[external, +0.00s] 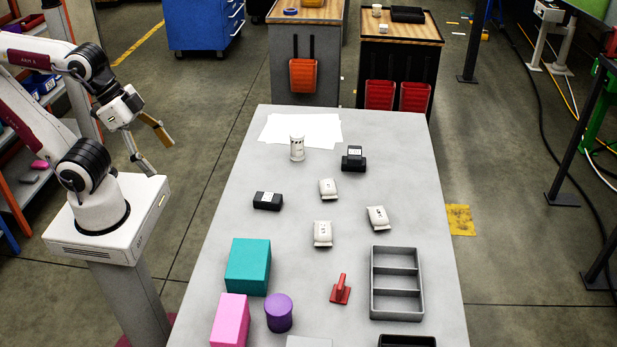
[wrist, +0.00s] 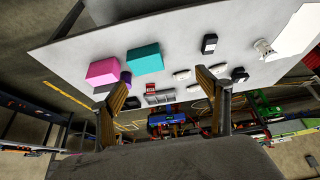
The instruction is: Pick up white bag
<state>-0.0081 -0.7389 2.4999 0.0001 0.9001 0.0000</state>
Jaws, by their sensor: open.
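Three small white bags lie on the grey table (external: 245,190). One white bag (external: 328,188) is near the middle, one (external: 377,217) is to its right, and one (external: 322,233) is nearer the front. In the wrist view the bags show small and pale, one of them (wrist: 183,75) between the fingers. My gripper (external: 150,148) is open and empty, off the table's left side and well apart from the bags. Its two spread fingers also show in the wrist view (wrist: 165,103).
A white can (external: 297,148) stands by white paper sheets (external: 310,128). Black boxes (external: 268,201) (external: 354,159) lie near the bags. A teal block (external: 248,266), pink block (external: 230,319), purple cylinder (external: 278,312), red part (external: 341,290) and grey divided tray (external: 397,250) occupy the front.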

